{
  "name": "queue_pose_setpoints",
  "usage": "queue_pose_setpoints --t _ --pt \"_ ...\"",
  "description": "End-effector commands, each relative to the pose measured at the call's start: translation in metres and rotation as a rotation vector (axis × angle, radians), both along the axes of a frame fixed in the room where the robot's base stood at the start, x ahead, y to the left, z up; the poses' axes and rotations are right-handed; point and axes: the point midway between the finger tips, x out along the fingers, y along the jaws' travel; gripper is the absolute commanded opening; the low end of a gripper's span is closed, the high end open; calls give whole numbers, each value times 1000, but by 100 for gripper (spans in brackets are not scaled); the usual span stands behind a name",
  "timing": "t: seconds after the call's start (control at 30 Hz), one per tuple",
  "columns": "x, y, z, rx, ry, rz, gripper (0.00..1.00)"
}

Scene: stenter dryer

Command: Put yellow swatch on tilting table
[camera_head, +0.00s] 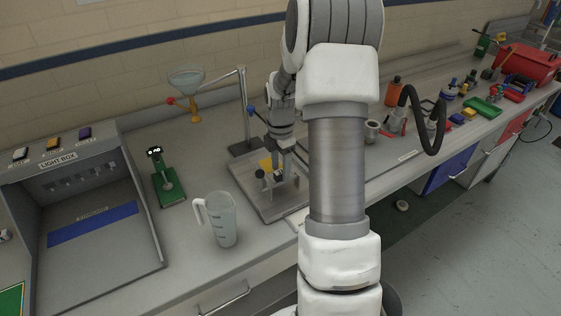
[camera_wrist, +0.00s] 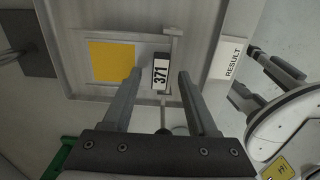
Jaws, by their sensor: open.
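The yellow swatch (camera_wrist: 111,60) lies flat on the grey surface of the tilting table (camera_wrist: 80,15), left of a small "371" display in the wrist view. In the head view the yellow swatch (camera_head: 265,163) shows partly beside my gripper, on the tilting table (camera_head: 245,188). My gripper (camera_wrist: 158,78) is open, with nothing between its fingers. Its left fingertip is close to the swatch's lower right corner in the picture, apparently apart from it. In the head view my gripper (camera_head: 278,174) is over the table and hides part of it.
A clear measuring jug (camera_head: 220,220) stands in front of the table. A green-based device (camera_head: 168,185) and the light box (camera_head: 95,220) are to the left. A stand with a funnel (camera_head: 187,80) rises behind. Red and green items crowd the bench's right end.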

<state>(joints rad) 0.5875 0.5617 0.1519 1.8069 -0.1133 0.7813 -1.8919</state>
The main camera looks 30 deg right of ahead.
Motion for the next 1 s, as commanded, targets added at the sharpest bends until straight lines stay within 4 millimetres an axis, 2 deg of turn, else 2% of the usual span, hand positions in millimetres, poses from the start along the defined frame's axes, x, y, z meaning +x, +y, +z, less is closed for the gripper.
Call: queue_pose_setpoints --t 0.17,0.27,0.5,0.7,0.83,1.0 --pt "1 -1 17 -2 -5 -1 59" --pt "1 -1 37 -3 -6 -2 59" --pt "1 -1 98 -3 -6 -1 59" --pt "1 -1 141 -2 -4 0 59" --pt "1 -1 161 -1 -4 0 59" --pt "0 0 172 -1 -1 0 59"
